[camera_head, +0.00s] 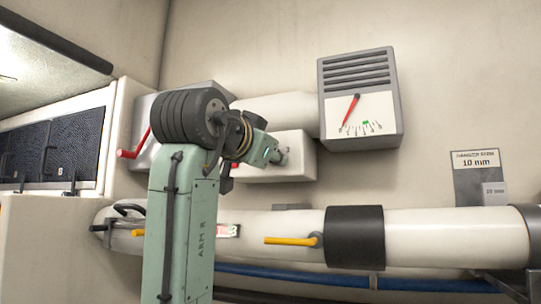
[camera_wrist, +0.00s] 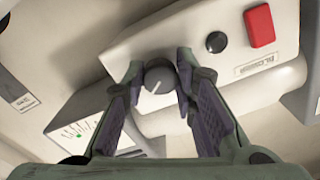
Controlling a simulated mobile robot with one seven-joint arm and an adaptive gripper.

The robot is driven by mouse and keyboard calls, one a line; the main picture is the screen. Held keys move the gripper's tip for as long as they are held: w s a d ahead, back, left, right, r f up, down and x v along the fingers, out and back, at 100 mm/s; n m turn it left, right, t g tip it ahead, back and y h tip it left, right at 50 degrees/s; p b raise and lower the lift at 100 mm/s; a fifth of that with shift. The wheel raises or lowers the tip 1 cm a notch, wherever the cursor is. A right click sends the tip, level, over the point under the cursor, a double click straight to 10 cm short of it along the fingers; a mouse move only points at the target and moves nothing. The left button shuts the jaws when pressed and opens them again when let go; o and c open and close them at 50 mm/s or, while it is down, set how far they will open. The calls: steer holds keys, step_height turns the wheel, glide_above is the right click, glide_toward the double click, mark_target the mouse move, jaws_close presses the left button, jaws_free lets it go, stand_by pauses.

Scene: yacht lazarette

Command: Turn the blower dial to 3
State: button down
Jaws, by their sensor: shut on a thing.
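The blower dial (camera_wrist: 158,79) is a dark round knob with a pale pointer line, on a white blower panel (camera_wrist: 125,47) in the wrist view. My gripper (camera_wrist: 160,68) is shut on the dial, one finger on each side. The pointer line slants in that view; I see no numerals around the dial, so its setting cannot be read. In the head view my gripper (camera_head: 278,156) is at the panel (camera_head: 293,172), and the dial is hidden behind it.
A grey gauge box (camera_head: 361,98) hangs up and right of the panel; its red needle rests left of a green mark. The panel also bears a red switch (camera_wrist: 260,25) and a black knob (camera_wrist: 216,42). A white pipe with a yellow lever (camera_head: 290,241) runs below.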

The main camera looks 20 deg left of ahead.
steer(key=shift+m, duration=0.5)
steer(key=c, duration=1.3)
jaws_free()
steer(key=s, duration=1.2)
steer(key=shift+a, duration=0.2)
steer(key=shift+s+f, duration=0.1)
